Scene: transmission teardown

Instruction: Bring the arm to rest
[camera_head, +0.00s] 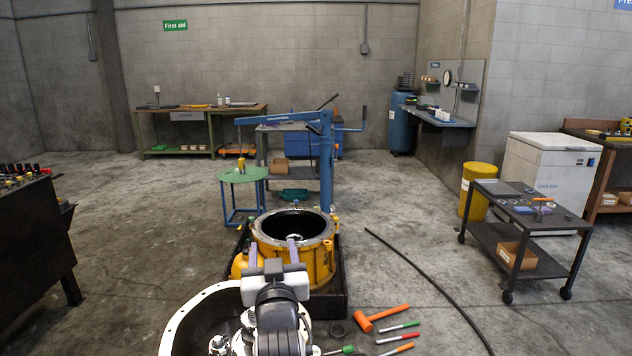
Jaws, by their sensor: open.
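My arm shows at the bottom middle, reaching forward from my body. My gripper (272,248) is at its far end, with two purple-grey fingers spread apart and nothing seen between them. In the picture the fingers overlap the front of the yellow transmission housing (320,262), an open-topped round casing standing in a dark tray. I cannot tell whether they touch it. The arm's wrist hides part of the housing and of the pale bell-shaped casing (185,322) in front.
An orange mallet (381,318) and several coloured hand tools lie on the floor to the right. A black hose (430,284) crosses the floor. A blue crane (326,165) stands behind the housing. A dark cart (535,224) stands right, a dark bench (35,235) left. Floor at left is clear.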

